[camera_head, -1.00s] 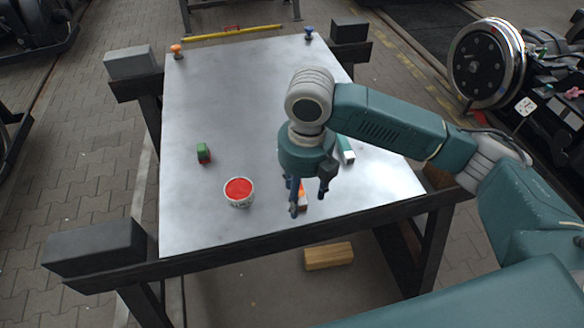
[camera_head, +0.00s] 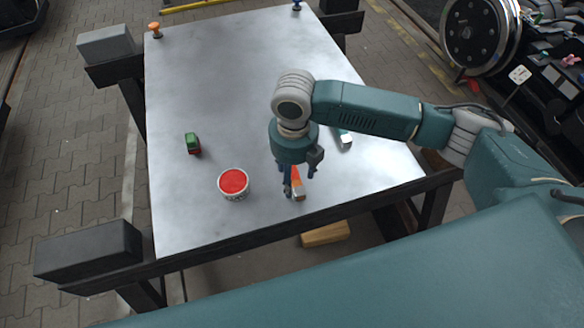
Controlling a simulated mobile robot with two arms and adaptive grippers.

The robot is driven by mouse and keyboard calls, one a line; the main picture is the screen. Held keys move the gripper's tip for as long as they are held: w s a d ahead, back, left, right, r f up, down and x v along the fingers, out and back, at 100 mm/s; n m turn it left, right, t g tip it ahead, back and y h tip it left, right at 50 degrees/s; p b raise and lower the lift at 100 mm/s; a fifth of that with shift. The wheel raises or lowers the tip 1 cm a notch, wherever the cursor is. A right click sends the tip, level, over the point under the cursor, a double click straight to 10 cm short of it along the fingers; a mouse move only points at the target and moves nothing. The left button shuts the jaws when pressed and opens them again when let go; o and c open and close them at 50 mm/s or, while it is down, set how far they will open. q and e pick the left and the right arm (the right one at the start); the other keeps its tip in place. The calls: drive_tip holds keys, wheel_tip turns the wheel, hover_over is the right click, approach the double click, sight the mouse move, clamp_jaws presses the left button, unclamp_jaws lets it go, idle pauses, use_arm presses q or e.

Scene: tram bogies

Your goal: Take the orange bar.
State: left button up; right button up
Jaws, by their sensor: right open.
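The orange bar (camera_head: 297,177) lies on the metal table near its front edge. Its top looks orange and its near end looks pale or wooden. My right gripper (camera_head: 297,184) comes down over the bar from above, with its fingers pointing down and apart. One finger shows at the left of the bar, and another shows higher at the right. The gripper hides part of the bar, and I cannot tell whether a finger touches it. My left gripper is not in view.
On the table (camera_head: 230,90) stand a white tub with red content (camera_head: 233,184) and a green and red block (camera_head: 192,143). A teal and white object (camera_head: 343,136) lies behind my right arm. A wooden block (camera_head: 326,233) lies below the front edge. The table's left rear is clear.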

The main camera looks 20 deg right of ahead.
wheel_tip(320, 180, down, 3)
drive_tip(key=shift+r, duration=0.2)
drive_tip(key=shift+c, duration=1.3)
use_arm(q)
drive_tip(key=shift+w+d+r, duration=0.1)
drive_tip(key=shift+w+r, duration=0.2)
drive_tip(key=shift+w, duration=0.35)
use_arm(e)
drive_tip(key=c, duration=1.1)
drive_tip(key=shift+r, duration=0.1)
